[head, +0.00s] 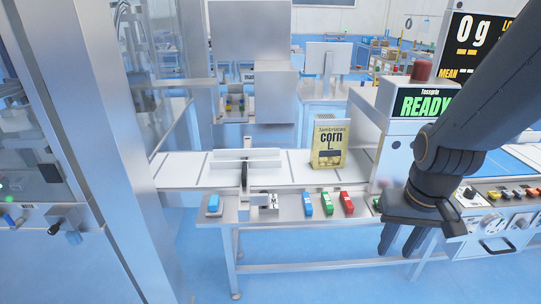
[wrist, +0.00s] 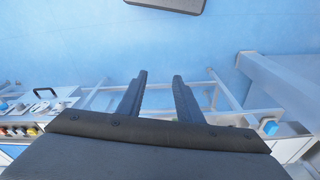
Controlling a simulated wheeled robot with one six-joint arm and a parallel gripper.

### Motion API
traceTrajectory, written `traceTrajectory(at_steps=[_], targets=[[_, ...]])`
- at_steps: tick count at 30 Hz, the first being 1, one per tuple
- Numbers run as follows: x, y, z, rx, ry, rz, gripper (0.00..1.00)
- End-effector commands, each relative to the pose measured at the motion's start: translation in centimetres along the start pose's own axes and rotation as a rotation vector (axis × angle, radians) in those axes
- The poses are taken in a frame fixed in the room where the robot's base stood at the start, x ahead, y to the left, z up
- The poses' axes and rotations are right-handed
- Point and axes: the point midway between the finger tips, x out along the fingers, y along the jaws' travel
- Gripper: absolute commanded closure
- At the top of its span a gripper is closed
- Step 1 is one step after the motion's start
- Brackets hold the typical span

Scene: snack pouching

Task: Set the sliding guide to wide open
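The sliding guide (head: 247,156) appears to be the pale rail assembly standing across the white conveyor, left of centre in the head view. A dark upright part (head: 244,176) stands at its front, and a small scale-like block (head: 268,200) sits on the steel ledge just right of it. How wide the guide stands is too small to tell. My gripper (head: 401,246) hangs fingers down at the right, in front of the machine and well away from the guide. The wrist view shows its two fingers (wrist: 160,82) apart with nothing between them. The guide is not identifiable in the wrist view.
A yellow corn pouch (head: 328,146) stands on the conveyor (head: 180,168) right of the guide. Blue (head: 308,204), green (head: 327,203) and red (head: 347,203) buttons line the front ledge. A metal post (head: 110,130) rises at the left.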

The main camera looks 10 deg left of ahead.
Motion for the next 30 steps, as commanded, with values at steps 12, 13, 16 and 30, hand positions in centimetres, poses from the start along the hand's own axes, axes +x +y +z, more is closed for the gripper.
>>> traceTrajectory(at_steps=[12, 13, 16, 30], targets=[[0.8, -17.7, -22.0, -0.101, 0.143, -0.098, 0.67], [1.1, -19.7, -23.3, -0.107, 0.152, -0.109, 0.67], [1.9, -26.2, -26.8, -0.130, 0.185, -0.148, 0.67], [4.1, -41.5, -31.1, -0.175, 0.245, -0.244, 0.67]])
